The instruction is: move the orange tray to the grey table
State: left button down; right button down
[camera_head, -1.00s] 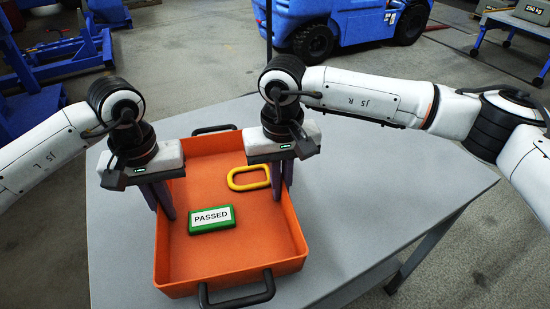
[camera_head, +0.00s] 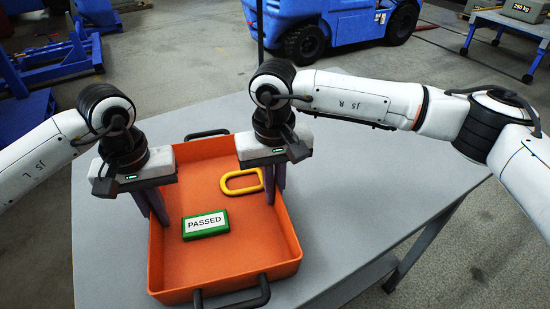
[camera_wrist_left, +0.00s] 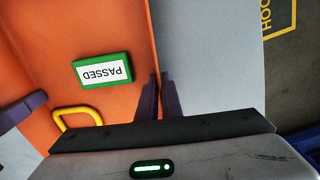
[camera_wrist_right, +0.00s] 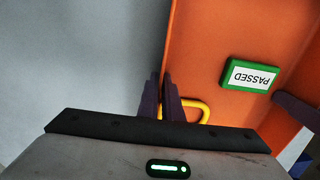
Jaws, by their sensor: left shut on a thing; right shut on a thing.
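The orange tray (camera_head: 222,267) is over the grey table (camera_head: 370,180), level; I cannot tell whether its bottom touches the tabletop. My left gripper (camera_head: 162,218) is shut on the tray's left wall, which also shows between its fingers in the left wrist view (camera_wrist_left: 160,92). My right gripper (camera_head: 274,198) is shut on the right wall, also seen in the right wrist view (camera_wrist_right: 163,95). Inside the tray lie a green block marked PASSED (camera_head: 206,224) and a yellow ring (camera_head: 241,181). The fingers hide parts of both walls.
The tray has black handles at its far end (camera_head: 207,134) and near end (camera_head: 232,295). The table is bare to the right of the tray. Beyond it stand a blue vehicle (camera_head: 340,25), blue frames (camera_head: 55,60), and a blue bench (camera_head: 510,25) with a weight (camera_head: 530,10).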

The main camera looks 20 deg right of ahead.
pick_arm(q)
jog(key=shift+f+b, duration=0.55)
jog(key=shift+f, duration=0.15)
pick_arm(e)
jog(key=shift+a+f, duration=0.1)
jog(key=shift+f, duration=0.6)
pick_arm(q)
jog(key=c, duration=1.9)
grip_release()
jog(key=shift+c, duration=0.2)
pick_arm(e)
jog(key=c, duration=1.9)
grip_release()
jog(key=shift+c, duration=0.2)
pick_arm(q)
jog(key=shift+r, duration=0.1)
notch_tip(320, 180, up, 12)
jog(key=shift+f, duration=0.2)
jog(key=shift+r, duration=0.1)
pick_arm(e)
jog(key=shift+r, duration=0.35)
notch_tip(320, 180, up, 11)
jog(key=shift+r, duration=0.2)
